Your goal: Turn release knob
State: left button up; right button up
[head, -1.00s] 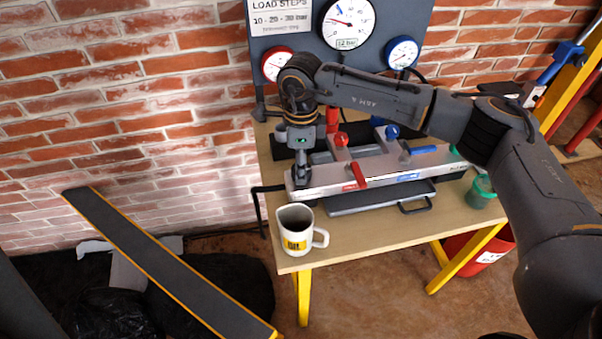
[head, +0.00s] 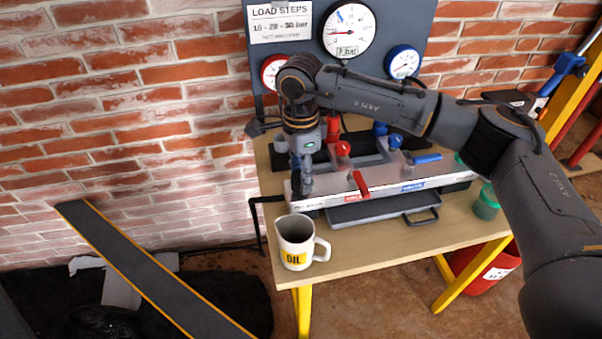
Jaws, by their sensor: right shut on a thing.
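A grey hydraulic manifold (head: 430,185) sits on the wooden table, with a red lever (head: 361,184) and a blue lever (head: 427,158). A red knob (head: 343,149) and blue knobs (head: 396,140) stand on top of it. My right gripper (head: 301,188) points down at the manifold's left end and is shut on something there. The release knob itself is hidden by the fingers, so I cannot make out its shape. The large white gauge (head: 348,30) on the panel behind has a digital readout below its dial. My left gripper is not in view.
A white mug (head: 295,235) with dark liquid stands at the table's front left corner (head: 285,264). A green jar (head: 486,204) stands at the right. A flat grey tray (head: 380,207) with a handle lies before the manifold. A red bucket (head: 487,268) is under the table.

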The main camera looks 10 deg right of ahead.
jog(key=o, duration=1.1)
jog(key=shift+o, duration=0.2)
notch_tip(320, 180, up, 12)
jog(key=shift+f, duration=0.1)
